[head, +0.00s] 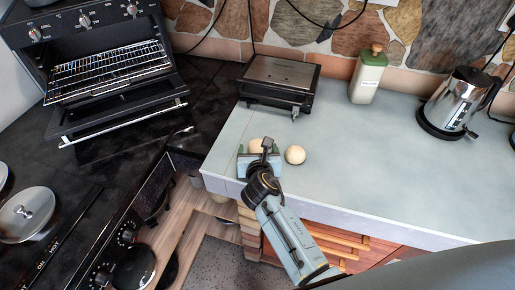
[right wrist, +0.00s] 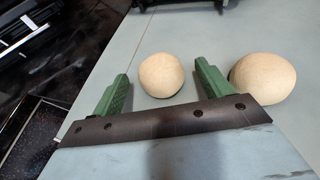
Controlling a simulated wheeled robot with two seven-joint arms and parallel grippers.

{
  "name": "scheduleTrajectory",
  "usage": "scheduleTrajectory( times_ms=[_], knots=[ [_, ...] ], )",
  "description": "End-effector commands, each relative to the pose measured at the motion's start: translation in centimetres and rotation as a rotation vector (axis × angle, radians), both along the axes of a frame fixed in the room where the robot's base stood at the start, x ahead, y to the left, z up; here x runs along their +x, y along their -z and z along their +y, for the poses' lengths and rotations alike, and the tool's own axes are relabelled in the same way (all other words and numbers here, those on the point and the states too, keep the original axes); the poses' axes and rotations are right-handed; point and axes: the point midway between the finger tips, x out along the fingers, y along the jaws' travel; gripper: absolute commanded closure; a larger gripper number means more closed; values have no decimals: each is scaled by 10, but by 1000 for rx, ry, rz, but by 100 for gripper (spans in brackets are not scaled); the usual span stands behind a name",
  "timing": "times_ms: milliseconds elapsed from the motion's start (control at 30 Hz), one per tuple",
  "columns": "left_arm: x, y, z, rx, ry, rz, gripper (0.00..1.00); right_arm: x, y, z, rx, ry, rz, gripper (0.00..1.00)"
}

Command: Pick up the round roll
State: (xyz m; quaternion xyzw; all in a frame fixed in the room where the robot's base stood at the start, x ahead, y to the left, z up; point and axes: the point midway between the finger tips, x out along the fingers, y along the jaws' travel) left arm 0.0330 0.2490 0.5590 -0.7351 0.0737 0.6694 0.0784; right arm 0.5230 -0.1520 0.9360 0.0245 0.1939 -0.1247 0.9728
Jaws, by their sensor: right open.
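Two pale round rolls lie on the grey counter. One roll (head: 255,145) is partly hidden behind my right gripper (head: 260,157) in the head view; in the right wrist view this roll (right wrist: 161,75) shows ahead, between the lines of the two green fingers. The other roll (head: 295,154) lies just to the right, and in the right wrist view (right wrist: 263,78) it is outside the right finger. My right gripper (right wrist: 162,72) is open and holds nothing. I cannot tell whether the fingertips reach beside the nearer roll. My left gripper is not in view.
A black and steel press grill (head: 280,78) stands behind the rolls. A green-topped bottle (head: 367,78) and a kettle (head: 452,102) stand farther right. An oven with its door open (head: 110,75) is at the left. The counter (head: 370,160) right of the rolls is clear.

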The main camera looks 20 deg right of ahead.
Motion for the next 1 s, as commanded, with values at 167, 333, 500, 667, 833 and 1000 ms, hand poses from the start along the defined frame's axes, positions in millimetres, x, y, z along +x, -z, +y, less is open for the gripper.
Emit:
scheduleTrajectory(
  times_ms=[167, 333, 500, 667, 833, 1000],
  knots=[
    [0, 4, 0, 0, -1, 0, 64, 13, 5, -3, 1, -1, 0, 22],
    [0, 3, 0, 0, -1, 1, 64, 13, 5, -3, 1, -1, 0, 22],
    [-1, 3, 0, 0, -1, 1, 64, 13, 5, -3, 1, 0, 0, 39],
    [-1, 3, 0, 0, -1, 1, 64, 12, 5, -3, 0, 0, 0, 60],
    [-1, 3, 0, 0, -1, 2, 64, 12, 5, -3, 0, 0, -1, 69],
    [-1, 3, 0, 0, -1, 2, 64, 12, 4, -3, 0, 0, -1, 69]
  ],
)
